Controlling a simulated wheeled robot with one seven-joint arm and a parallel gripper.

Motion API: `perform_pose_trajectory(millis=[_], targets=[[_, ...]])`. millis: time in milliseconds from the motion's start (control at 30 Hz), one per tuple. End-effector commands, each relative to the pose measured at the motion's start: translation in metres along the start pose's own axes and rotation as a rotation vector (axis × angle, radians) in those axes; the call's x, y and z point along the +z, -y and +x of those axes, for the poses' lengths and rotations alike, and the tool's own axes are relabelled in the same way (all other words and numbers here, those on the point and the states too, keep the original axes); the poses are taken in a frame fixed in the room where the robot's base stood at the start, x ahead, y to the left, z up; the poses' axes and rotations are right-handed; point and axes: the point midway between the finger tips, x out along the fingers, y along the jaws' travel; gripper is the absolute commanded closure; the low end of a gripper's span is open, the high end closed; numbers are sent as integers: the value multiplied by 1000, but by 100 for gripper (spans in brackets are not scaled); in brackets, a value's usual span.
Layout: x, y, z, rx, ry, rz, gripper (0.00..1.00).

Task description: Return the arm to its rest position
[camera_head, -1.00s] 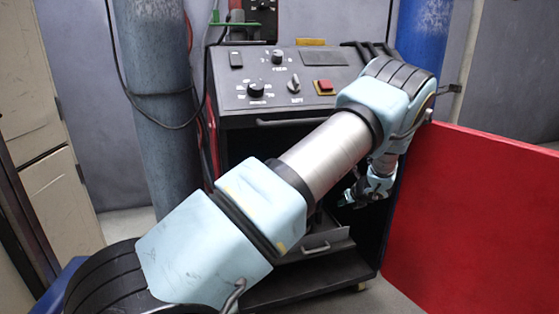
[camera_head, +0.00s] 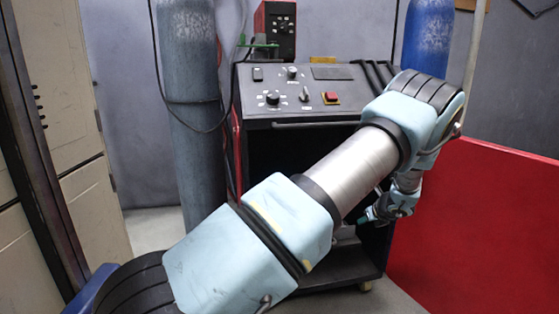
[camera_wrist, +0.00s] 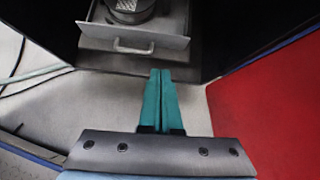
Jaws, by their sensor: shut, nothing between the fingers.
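My arm reaches from the lower left across the head view, with its elbow up at the right and the forearm bending down. My gripper (camera_head: 368,216) hangs in front of the dark cart, small and partly hidden behind my arm. In the wrist view my gripper (camera_wrist: 161,72) shows two teal fingers pressed together with nothing between them. They point toward the floor and the cart's drawer, apart from both.
A dark machine cart (camera_head: 310,118) with knobs and a red button stands ahead. Its grey open drawer (camera_wrist: 135,45) is in the wrist view. A red panel (camera_head: 480,215) stands right. A grey gas cylinder (camera_head: 190,110) stands left, a blue one (camera_head: 428,40) behind. Pale cabinets (camera_head: 60,130) stand far left.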

Motion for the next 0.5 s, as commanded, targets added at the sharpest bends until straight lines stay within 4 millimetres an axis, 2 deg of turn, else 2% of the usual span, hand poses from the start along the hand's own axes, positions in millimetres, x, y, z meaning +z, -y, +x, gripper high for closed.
perform_pose_trajectory(millis=[267,367,500], targets=[[22,-46,-5,66,-53,-220,100],[32,-68,-10,100,-80,-341,100],[45,-110,-22,163,-123,-556,100]])
